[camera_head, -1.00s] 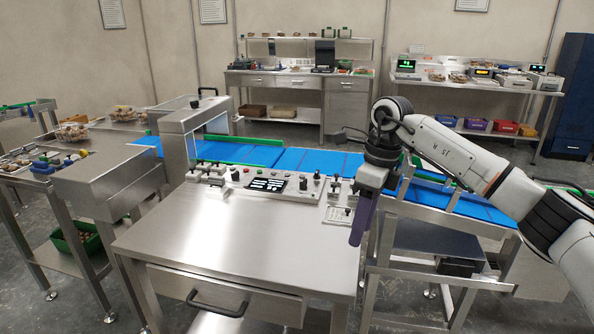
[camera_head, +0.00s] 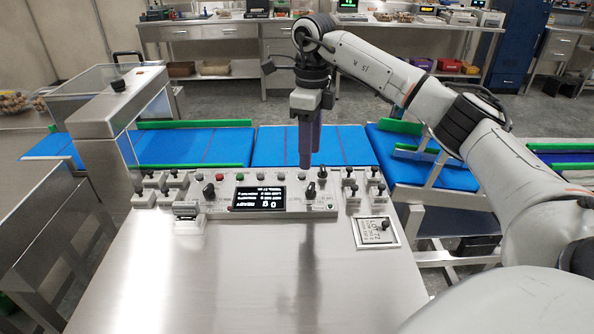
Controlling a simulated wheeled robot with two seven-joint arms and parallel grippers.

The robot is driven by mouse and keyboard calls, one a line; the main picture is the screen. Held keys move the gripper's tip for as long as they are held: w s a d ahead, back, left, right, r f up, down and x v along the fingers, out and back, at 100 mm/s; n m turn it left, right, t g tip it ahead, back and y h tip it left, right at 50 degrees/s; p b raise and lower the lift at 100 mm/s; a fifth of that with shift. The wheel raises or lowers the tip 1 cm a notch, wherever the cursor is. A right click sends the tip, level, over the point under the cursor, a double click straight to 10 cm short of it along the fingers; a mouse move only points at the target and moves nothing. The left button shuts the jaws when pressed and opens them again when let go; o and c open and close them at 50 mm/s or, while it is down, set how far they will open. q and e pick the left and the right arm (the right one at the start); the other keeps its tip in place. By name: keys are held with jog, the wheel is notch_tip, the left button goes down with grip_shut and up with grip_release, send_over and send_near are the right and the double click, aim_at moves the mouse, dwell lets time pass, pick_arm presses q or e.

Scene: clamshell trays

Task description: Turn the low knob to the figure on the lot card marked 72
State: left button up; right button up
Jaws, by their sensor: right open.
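The control panel (camera_head: 338,204) stands at the back of the steel table. It carries a black knob (camera_head: 311,191) right of the display (camera_head: 260,199), another dark knob (camera_head: 323,173) just behind it, and a black knob (camera_head: 208,190) on the left. Their labels are too small to read, so I cannot tell which is the low one. A lot card (camera_head: 376,232) lies right of the panel; its large figure seems to end in 2, the small print is unreadable. My right gripper (camera_head: 306,163) hangs open, pointing down above the right-hand knobs, apparently touching nothing. My left gripper is out of view.
A red button (camera_head: 219,177) and several small toggles line the panel. The blue conveyor (camera_head: 224,146) with green rails runs behind it. A steel machine housing (camera_head: 112,110) stands on the left. The front of the steel table (camera_head: 250,275) is clear.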

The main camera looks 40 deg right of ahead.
aim_at(310, 186)
jog(key=f, duration=0.3)
jog(key=shift+s+f, duration=0.2)
jog(key=shift+s, duration=0.15)
notch_tip(310, 186, down, 5)
jog(key=shift+r, duration=0.1)
jog(key=shift+w+f, duration=0.15)
jog(key=shift+f, duration=0.2)
jog(key=c, duration=0.9)
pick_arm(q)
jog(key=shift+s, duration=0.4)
pick_arm(e)
jog(key=shift+c, duration=0.8)
jog(key=n+p, duration=0.1)
jog(key=n, duration=0.2)
jog(key=shift+r+n, duration=0.1)
jog(key=shift+n, duration=0.2)
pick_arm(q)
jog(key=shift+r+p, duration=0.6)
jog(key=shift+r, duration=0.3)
pick_arm(e)
jog(key=shift+a+n, duration=0.1)
jog(key=shift+n, duration=1.9)
